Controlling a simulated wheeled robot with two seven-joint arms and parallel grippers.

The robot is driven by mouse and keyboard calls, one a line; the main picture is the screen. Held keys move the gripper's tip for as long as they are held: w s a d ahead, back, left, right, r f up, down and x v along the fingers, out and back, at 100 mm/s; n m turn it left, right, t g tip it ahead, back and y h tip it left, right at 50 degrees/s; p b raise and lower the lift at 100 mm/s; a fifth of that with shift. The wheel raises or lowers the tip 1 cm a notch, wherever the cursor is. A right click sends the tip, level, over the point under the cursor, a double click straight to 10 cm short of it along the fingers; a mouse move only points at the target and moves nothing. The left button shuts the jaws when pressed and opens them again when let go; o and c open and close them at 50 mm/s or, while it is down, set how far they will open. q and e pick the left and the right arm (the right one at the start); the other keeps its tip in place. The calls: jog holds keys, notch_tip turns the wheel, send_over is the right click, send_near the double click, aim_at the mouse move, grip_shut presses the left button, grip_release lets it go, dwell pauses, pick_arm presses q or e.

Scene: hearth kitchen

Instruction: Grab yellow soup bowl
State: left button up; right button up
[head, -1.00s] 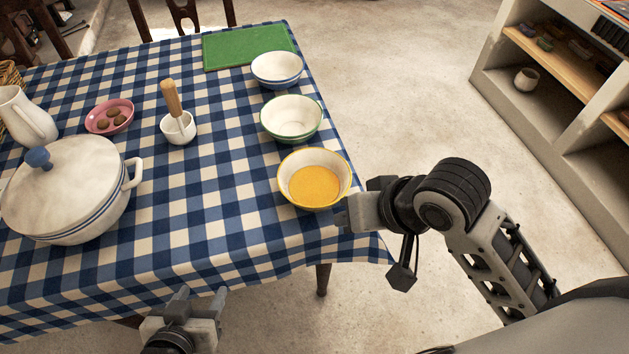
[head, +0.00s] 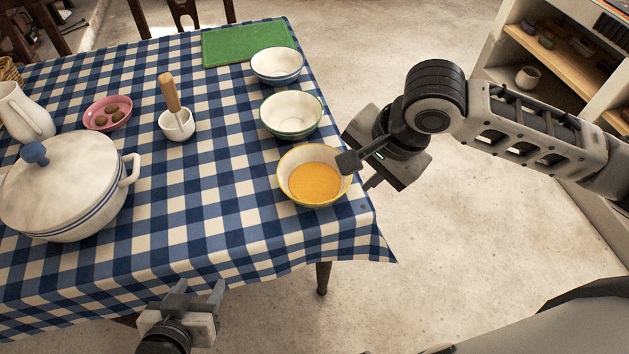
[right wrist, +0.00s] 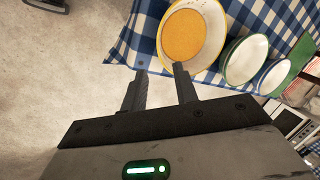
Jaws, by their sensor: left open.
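The yellow soup bowl (head: 314,185), yellow-rimmed with orange-yellow soup in it, stands upright near the right edge of the table. It also shows at the top of the right wrist view (right wrist: 185,38). My right gripper (head: 360,172) is at the bowl's right side with its fingers apart. In the right wrist view, one finger of the gripper (right wrist: 160,74) overlaps the rim and the other is outside the bowl. I cannot tell whether either finger touches it. My left gripper (head: 196,290) is open and empty below the table's front edge in the head view.
A green-rimmed bowl (head: 291,118) and a blue-rimmed bowl (head: 277,68) stand in a row behind the yellow one. A lidded white pot (head: 62,190), a pink dish (head: 100,125) and a small pot with a wooden-handled tool (head: 177,127) are further left. Floor is clear right of the table.

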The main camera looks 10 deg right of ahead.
aim_at(342, 192)
jog(key=b+x, duration=0.1)
jog(key=x, duration=0.8)
jog(key=shift+a+f, duration=0.2)
jog(key=shift+f, duration=0.05)
jog(key=shift+r, duration=0.1)
grip_shut()
